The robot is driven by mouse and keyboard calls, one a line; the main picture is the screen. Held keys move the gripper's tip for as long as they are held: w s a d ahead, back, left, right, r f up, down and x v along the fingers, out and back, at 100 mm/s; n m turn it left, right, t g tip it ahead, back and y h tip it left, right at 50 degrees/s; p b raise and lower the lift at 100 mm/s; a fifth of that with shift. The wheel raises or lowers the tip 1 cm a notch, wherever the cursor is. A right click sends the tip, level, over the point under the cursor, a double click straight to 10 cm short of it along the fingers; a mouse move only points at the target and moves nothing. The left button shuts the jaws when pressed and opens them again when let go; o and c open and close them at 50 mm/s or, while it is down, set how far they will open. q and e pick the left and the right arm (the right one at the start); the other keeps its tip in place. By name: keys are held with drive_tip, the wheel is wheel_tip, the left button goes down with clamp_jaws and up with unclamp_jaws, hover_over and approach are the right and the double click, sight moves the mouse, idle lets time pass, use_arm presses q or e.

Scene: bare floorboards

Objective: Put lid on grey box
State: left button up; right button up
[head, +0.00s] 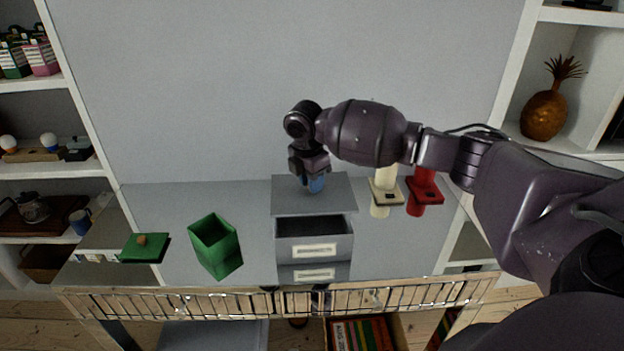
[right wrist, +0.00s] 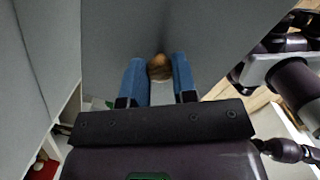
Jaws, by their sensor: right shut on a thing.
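The grey box (head: 286,252) stands on the table in the head view, with its dark inside showing and a pale label on its front. My right gripper (head: 315,184) is shut on the knob of the grey lid (head: 340,202). In the right wrist view, the blue fingers of this gripper (right wrist: 160,72) stand on either side of the round brown knob (right wrist: 160,67), and the flat lid (right wrist: 122,35) spreads beyond them. The lid is over the rear of the box in the picture and leaves the front opening uncovered. My left gripper is not in view.
A green open box (head: 228,262) and a green lid (head: 148,251) are on the left of the table (head: 180,210). A cream object (head: 386,186) and a red object (head: 424,190) stand right of the grey box, near my right arm. Shelves flank both sides.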

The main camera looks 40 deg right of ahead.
sight(311, 199)
drive_tip(key=shift+r, duration=0.2)
drive_tip(key=shift+f, duration=2.95)
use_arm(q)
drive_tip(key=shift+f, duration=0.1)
use_arm(e)
drive_tip(key=shift+f, duration=0.1)
use_arm(q)
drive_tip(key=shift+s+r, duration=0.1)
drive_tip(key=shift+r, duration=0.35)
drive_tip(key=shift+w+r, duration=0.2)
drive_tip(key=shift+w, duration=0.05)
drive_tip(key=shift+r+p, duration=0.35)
drive_tip(key=shift+p, duration=0.2)
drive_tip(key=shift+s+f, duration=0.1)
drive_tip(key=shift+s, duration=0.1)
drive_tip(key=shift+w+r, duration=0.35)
use_arm(e)
drive_tip(key=shift+f, duration=0.4)
